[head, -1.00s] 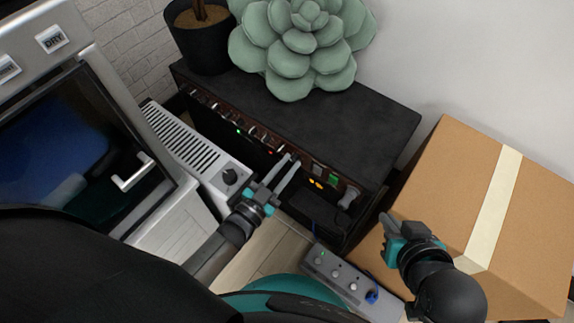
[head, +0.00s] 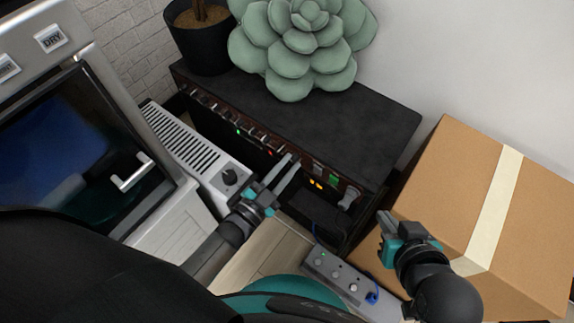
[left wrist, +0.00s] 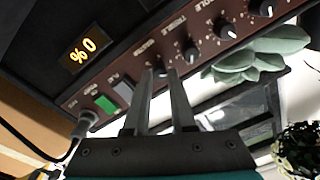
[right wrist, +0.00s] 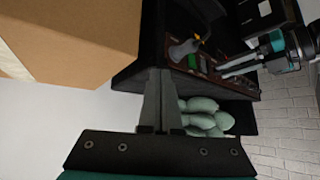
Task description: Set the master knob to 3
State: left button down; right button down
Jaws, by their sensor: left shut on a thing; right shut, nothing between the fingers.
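The black amplifier (head: 345,125) has a dark red control strip with a row of knobs. The knob by the MASTER label (left wrist: 160,73) is between the fingertips of my left gripper (left wrist: 163,78), which is shut on it. The fingers hide much of this knob, and I cannot read its pointer. An orange display (left wrist: 83,52) beside the strip reads 0 with a percent sign. In the head view my left gripper (head: 290,168) reaches the amplifier's front. My right gripper (head: 388,218) is shut and empty, beside the cardboard box and away from the knobs.
A lit green switch (left wrist: 105,103) and a plugged cable (left wrist: 80,125) are close to the knob. A large succulent (head: 305,45) stands on the amplifier. A cardboard box (head: 440,190) is at the right, a grey pedal unit (head: 340,277) below, and a white heater (head: 185,140) at the left.

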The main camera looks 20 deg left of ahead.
pick_arm(q)
jog(key=c, duration=0.7)
grip_release()
jog(key=shift+c, duration=0.2)
jog(key=shift+s+a+f, duration=0.1)
jog(key=shift+s+a, duration=0.1)
jog(key=shift+s, duration=0.35)
jog(key=p+v, duration=0.2)
jog(key=v, duration=1.2)
pick_arm(e)
jog(key=s+d+g+h, duration=0.1)
jog(key=s+d+g, duration=0.2)
jog(key=s+d, duration=0.1)
jog(key=shift+d+m+g+h, duration=0.3)
jog(key=shift+d+g+h, duration=0.05)
jog(key=shift+g+h, duration=0.05)
jog(key=shift+s, duration=0.1)
